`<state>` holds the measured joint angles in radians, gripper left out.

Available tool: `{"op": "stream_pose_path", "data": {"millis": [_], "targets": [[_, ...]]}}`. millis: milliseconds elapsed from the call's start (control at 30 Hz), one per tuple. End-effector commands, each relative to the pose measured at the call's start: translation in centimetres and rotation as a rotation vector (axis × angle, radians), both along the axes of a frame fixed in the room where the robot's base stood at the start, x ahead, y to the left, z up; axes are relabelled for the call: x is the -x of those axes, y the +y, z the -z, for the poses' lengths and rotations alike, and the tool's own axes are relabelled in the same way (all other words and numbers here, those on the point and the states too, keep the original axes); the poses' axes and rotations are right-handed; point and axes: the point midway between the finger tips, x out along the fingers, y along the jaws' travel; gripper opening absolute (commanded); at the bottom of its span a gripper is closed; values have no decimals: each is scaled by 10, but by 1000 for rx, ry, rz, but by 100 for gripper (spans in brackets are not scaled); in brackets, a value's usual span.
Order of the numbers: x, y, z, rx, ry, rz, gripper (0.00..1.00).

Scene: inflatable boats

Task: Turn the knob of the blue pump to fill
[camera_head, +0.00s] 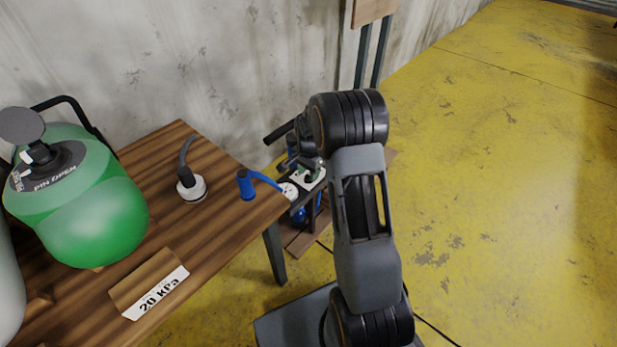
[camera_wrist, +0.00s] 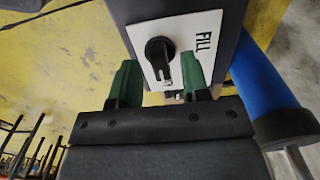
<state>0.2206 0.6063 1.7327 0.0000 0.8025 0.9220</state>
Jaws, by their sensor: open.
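The pump's black knob (camera_wrist: 159,52) sits on a white plate (camera_wrist: 187,28) marked FILL, on a dark grey housing. In the wrist view, the word stands to the right of the knob. The knob's bar with a pale mark points down in the picture. My gripper (camera_wrist: 160,79) is open, its two green fingers on either side of the knob's lower end; I cannot tell whether they touch it. A blue cylinder (camera_wrist: 262,75) is at the right. In the head view the white plate (camera_head: 308,178) and blue parts (camera_head: 300,214) show beside my arm, which partly hides the pump.
A wooden table (camera_head: 215,235) at the left holds a green tank (camera_head: 85,205) marked PIN OPEN, a 20 kPa sign (camera_head: 156,292), a white-based fitting (camera_head: 191,188) and a blue fitting (camera_head: 246,184) with a hose. The yellow floor (camera_head: 500,200) at the right is clear.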

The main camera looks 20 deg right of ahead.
Motion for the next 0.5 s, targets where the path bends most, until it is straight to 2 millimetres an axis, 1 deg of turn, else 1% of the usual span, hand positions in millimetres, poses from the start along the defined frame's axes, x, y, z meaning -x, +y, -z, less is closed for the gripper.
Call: {"op": "stream_pose_path", "data": {"millis": [33,200,500], "targets": [[0,0,5,0,1,0,43],[0,0,11,0,0,0,43],[0,0,12,0,0,0,43]]}}
